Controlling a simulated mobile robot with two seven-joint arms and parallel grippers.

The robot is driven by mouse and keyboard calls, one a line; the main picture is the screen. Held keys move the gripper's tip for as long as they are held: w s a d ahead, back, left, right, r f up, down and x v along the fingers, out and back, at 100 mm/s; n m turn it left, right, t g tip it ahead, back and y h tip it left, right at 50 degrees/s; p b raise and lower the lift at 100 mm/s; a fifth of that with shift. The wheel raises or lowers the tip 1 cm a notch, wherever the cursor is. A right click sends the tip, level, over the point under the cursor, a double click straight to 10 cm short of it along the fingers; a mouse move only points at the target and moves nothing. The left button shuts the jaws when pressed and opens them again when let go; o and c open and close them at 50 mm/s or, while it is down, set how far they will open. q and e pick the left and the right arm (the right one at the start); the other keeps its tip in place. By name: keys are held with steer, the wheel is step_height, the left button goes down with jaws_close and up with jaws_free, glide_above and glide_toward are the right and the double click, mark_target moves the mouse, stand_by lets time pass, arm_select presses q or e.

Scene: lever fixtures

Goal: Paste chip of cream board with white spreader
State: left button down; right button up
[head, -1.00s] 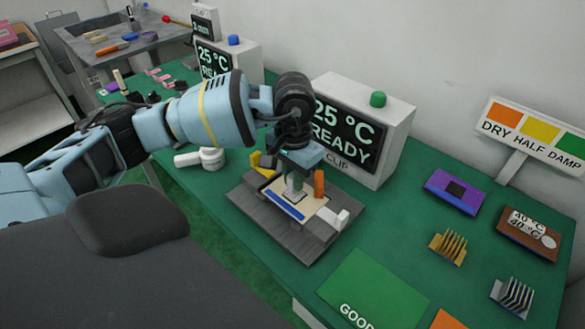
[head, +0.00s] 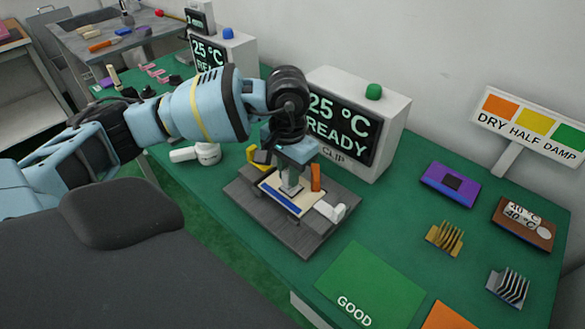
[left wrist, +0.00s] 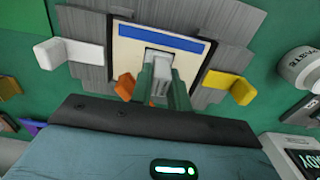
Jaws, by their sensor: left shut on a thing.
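My left gripper (head: 291,184) points down over the cream board (head: 268,187) and is shut on a small pale grey-white piece (left wrist: 159,84), which looks like the white spreader. The piece's lower end is at or just above the board; contact is unclear. In the left wrist view the cream board (left wrist: 127,47) carries a blue strip (left wrist: 172,38) along one edge. The strip also shows in the head view (head: 282,202). The chip is not distinguishable; the gripper and the held piece cover the board's middle. My right gripper is not in view.
The board sits on a grey fixture (head: 259,207) with yellow (head: 256,155), orange (head: 316,178) and white (head: 340,213) parts around it. A display box reading READY (head: 345,130) stands close behind. A green GOOD mat (head: 370,285) lies in front right.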

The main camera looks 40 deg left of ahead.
arm_select(q)
steer(key=shift+a, duration=0.45)
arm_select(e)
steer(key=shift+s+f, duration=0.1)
arm_select(q)
steer(key=shift+w+d, duration=0.1)
steer(key=shift+d, duration=0.05)
steer(key=shift+d+f, duration=0.1)
steer(key=shift+d, duration=0.35)
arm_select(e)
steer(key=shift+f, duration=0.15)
arm_select(q)
steer(key=shift+w+r+p, duration=0.1)
steer(key=shift+r+p, duration=1.7)
steer(key=shift+r, duration=2.8)
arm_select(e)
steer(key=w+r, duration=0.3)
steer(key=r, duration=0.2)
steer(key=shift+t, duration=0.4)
arm_select(q)
steer(key=shift+f, duration=0.1)
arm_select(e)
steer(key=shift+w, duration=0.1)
